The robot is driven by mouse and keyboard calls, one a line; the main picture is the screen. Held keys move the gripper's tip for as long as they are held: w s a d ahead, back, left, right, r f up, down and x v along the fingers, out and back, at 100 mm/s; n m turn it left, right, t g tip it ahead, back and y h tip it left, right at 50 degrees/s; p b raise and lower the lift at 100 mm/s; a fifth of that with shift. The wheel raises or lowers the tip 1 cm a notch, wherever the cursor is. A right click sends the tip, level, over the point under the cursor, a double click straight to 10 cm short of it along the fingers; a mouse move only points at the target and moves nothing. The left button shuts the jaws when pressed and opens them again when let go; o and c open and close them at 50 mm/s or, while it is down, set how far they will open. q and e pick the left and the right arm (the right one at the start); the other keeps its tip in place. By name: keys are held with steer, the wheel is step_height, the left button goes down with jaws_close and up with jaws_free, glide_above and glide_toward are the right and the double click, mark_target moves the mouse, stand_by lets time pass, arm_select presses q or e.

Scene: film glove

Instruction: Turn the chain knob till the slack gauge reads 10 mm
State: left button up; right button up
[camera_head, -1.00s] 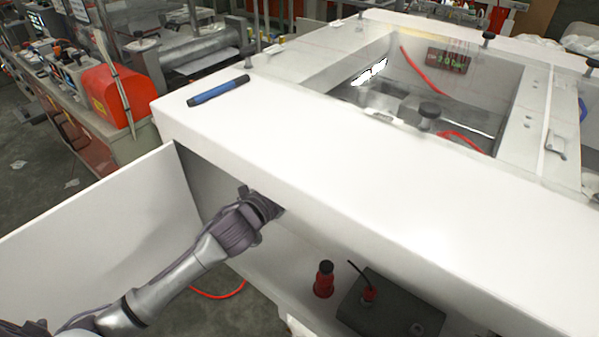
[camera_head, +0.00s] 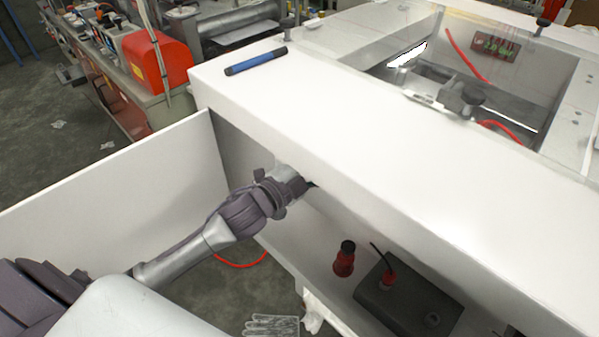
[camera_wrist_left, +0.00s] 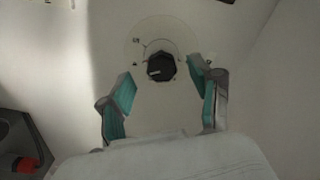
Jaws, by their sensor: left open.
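A black round knob (camera_wrist_left: 160,66) with a pale pointer mark sits on a round plate with small markings on the pale inner wall, in the left wrist view. My left gripper (camera_wrist_left: 161,75) is open, its teal-padded fingers on either side of the knob, with gaps visible; the depth between them is hard to tell. In the head view my left arm reaches under the white top and the fingers are hidden. A small dark display (camera_head: 495,45) with lit characters, perhaps the slack gauge, is on the far wall of the recess; I cannot read it. My right gripper is out of view.
An open white door (camera_head: 120,190) stands left of my arm. A red bottle (camera_head: 343,262) and a dark box (camera_head: 405,300) sit on the lower shelf, right of the arm. A blue marker (camera_head: 255,61) lies on the white top. A glove (camera_head: 271,325) lies on the floor.

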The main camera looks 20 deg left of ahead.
arm_select(q)
steer(key=v, duration=0.8)
steer(key=s+a+f+n+g+y, duration=0.2)
steer(key=s+f+n+g+y, duration=0.35)
steer(key=f+n, duration=0.4)
steer(key=s+d+f+n+g, duration=0.1)
steer(key=s+f+n+g, duration=0.2)
steer(key=s, duration=0.5)
steer(key=s+d+f+n+g, duration=0.2)
steer(key=s+f+g, duration=0.25)
steer(key=s, duration=0.25)
steer(key=s+f+g, duration=0.2)
steer(key=s+f, duration=0.1)
steer(key=f, duration=2.4)
steer(key=s+a+f+g, duration=0.1)
steer(key=s+a+f, duration=0.2)
steer(key=s+f, duration=1.1)
steer(key=shift+s+f+m+y, duration=0.35)
steer(key=shift+s+m, duration=0.1)
steer(key=shift+s, duration=0.65)
